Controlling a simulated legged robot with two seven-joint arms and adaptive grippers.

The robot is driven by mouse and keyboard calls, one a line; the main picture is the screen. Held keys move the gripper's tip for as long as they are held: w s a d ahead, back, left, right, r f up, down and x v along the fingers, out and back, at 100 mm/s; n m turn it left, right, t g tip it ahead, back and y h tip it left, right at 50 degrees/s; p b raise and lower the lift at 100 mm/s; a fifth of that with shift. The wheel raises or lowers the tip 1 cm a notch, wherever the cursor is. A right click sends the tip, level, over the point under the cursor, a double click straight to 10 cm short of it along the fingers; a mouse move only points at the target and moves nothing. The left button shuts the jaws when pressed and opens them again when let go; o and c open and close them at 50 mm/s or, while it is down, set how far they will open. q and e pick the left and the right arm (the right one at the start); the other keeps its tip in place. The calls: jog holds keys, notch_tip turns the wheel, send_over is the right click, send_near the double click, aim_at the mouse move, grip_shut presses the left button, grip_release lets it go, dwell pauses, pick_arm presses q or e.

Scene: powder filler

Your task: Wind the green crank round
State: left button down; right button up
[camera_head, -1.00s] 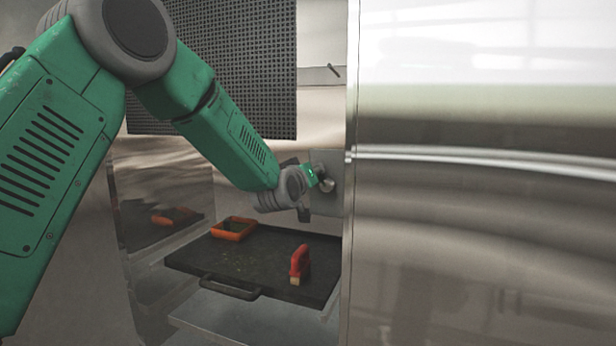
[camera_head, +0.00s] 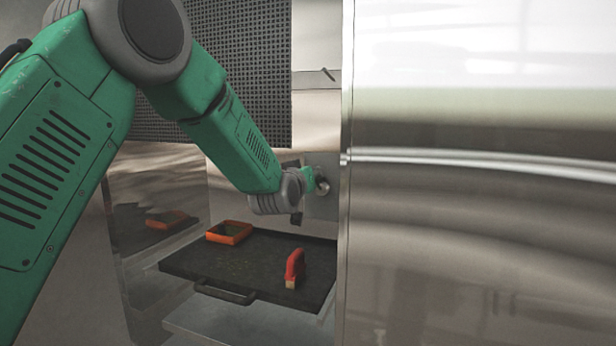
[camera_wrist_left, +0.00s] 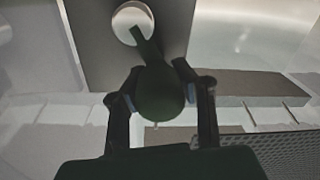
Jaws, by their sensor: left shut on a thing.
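The green crank (camera_head: 309,179) is on a metal plate at the back of the steel bay in the head view, mostly hidden by my left wrist. In the left wrist view its dark green handle (camera_wrist_left: 159,94) lies between my fingers, and its arm runs up to a pale round hub (camera_wrist_left: 130,20). My left gripper (camera_wrist_left: 160,98) is shut on this handle, with a finger on each side. In the head view the gripper (camera_head: 299,196) is small and partly hidden. My right gripper is not in view.
Below the gripper is a black tray (camera_head: 215,266) with a front handle. An orange open box (camera_head: 229,232) and a red-handled brush (camera_head: 294,268) stand on it. A steel panel (camera_head: 480,200) closes off the right side. A perforated dark panel (camera_head: 240,70) hangs behind my arm.

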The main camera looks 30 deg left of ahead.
pick_arm(q)
jog(key=shift+d+f, duration=0.25)
jog(key=shift+f, duration=0.25)
jog(key=c, duration=1.1)
grip_release()
jog(key=shift+c, duration=0.2)
jog(key=shift+w+d+r, duration=0.1)
jog(key=shift+d+r, duration=0.15)
jog(key=shift+r, duration=0.15)
jog(key=shift+s, duration=0.45)
jog(key=v, duration=1.1)
jog(key=shift+d, duration=0.2)
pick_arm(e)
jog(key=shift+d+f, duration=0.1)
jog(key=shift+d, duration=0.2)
pick_arm(q)
jog(key=shift+a, duration=0.25)
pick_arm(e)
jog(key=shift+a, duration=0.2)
